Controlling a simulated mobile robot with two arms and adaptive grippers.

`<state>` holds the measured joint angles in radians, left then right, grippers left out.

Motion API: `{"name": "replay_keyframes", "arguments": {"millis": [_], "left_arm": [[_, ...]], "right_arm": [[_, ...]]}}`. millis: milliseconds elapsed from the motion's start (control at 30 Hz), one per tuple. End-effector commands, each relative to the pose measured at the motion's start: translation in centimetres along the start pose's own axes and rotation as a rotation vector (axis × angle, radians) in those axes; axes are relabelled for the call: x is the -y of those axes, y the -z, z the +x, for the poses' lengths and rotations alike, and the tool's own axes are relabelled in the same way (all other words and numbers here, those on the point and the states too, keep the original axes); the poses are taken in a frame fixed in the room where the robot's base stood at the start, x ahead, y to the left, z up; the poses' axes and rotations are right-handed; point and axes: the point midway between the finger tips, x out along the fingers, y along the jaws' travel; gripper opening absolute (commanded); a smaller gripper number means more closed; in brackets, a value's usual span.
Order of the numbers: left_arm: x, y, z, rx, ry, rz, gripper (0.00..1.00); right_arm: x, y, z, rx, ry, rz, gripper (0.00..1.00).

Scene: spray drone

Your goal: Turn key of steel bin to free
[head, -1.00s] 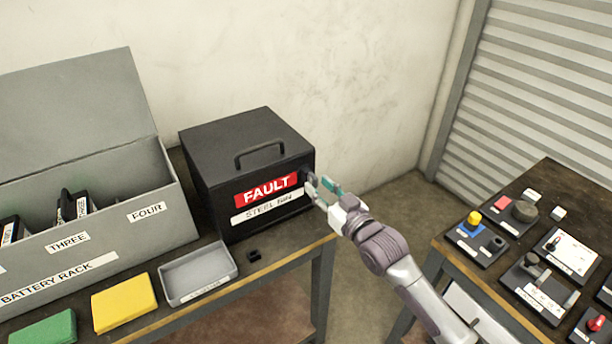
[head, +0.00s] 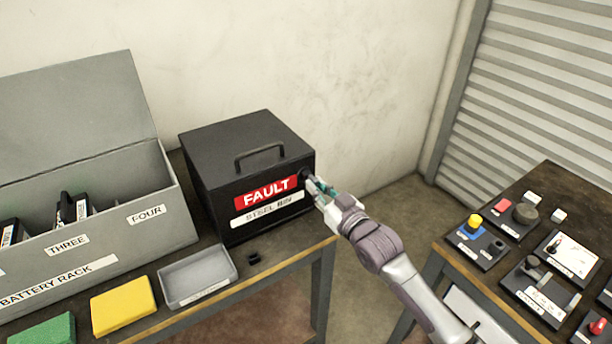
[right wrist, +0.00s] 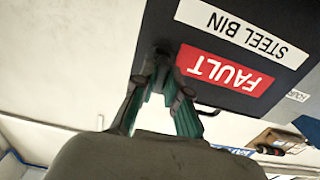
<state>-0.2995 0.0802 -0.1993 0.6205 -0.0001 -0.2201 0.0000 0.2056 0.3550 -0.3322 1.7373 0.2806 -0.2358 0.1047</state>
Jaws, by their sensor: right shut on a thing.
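The steel bin (head: 246,160) is a black box with a top handle, a red FAULT label and a white STEEL BIN label. It stands at the right end of the left bench. It also shows upside down in the right wrist view (right wrist: 296,22). My right gripper (head: 318,187) is at the upper right of its front face, beside the FAULT label. In the right wrist view the teal fingers (right wrist: 164,75) are shut on the small dark key at the bin's face. The key is mostly hidden between the fingertips. My left gripper is not in view.
A grey battery rack (head: 160,214) with its lid up stands left of the bin. A grey tray (head: 197,277), a yellow block (head: 123,304) and a green block (head: 44,330) lie in front. A second bench at right holds several switch panels (head: 482,242).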

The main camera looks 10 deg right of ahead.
Motion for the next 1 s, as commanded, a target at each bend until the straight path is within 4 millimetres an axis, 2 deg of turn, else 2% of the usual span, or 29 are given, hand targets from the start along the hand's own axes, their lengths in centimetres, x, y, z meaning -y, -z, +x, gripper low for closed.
{"name": "replay_keyframes", "arguments": {"millis": [67, 400, 500, 600, 867, 967, 1000], "left_arm": [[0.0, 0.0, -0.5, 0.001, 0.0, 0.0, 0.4], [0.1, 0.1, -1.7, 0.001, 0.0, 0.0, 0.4], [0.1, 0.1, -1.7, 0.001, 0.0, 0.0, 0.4], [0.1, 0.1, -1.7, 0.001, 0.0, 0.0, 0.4], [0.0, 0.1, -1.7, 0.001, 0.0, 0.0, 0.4], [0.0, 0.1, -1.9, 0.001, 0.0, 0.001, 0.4], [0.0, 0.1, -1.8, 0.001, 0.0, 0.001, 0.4]], "right_arm": [[0.0, 0.1, 0.0, 0.003, 0.001, -0.108, 0.0], [0.0, 0.1, 0.0, 0.001, 0.003, -1.064, 0.0], [0.0, 0.0, 0.0, 0.001, 0.001, -1.229, 0.0], [0.0, 0.0, 0.0, 0.001, 0.001, -1.286, 0.0], [0.0, 0.0, 0.0, 0.001, 0.001, -1.305, 0.0], [0.0, 0.0, 0.0, 0.001, 0.002, -1.477, 0.0], [0.0, -0.1, 0.0, 0.001, 0.002, -1.484, 0.17]]}}
